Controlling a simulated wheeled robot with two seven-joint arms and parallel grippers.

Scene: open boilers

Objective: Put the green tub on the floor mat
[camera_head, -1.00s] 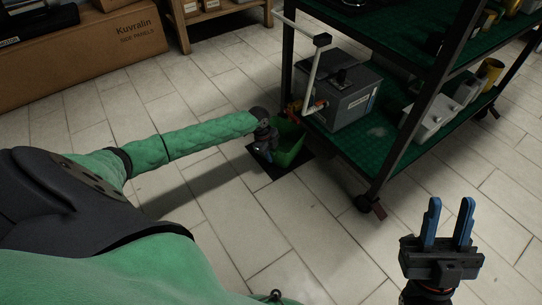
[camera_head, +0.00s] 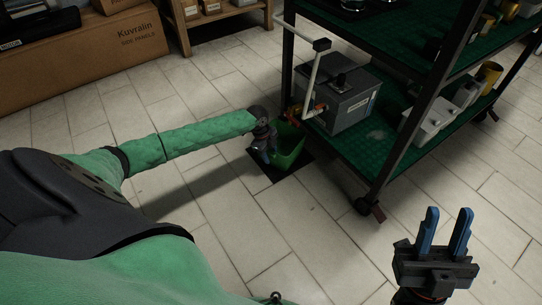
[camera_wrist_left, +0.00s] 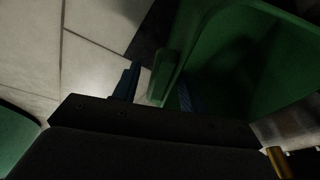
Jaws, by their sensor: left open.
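The green tub (camera_head: 291,146) is at the dark floor mat (camera_head: 272,174), beside the cart, and appears to stand on it. My left gripper (camera_head: 264,154) is at the tub's left side, pointing down. In the left wrist view its blue fingers (camera_wrist_left: 157,92) are apart, one outside and one inside the tub (camera_wrist_left: 245,75), with the tub's edge between them and a gap showing on the outer side. The dark mat also shows in that view (camera_wrist_left: 152,32). My right gripper (camera_head: 444,232) is open and empty at the lower right, far from the tub.
A black-framed cart (camera_head: 385,150) with green shelves stands right of the tub. A grey box (camera_head: 340,98) with a pale pipe and red-orange fitting sits on its lower shelf, close to the tub. A cardboard box (camera_head: 95,50) is at the back left. The tiled floor in front is clear.

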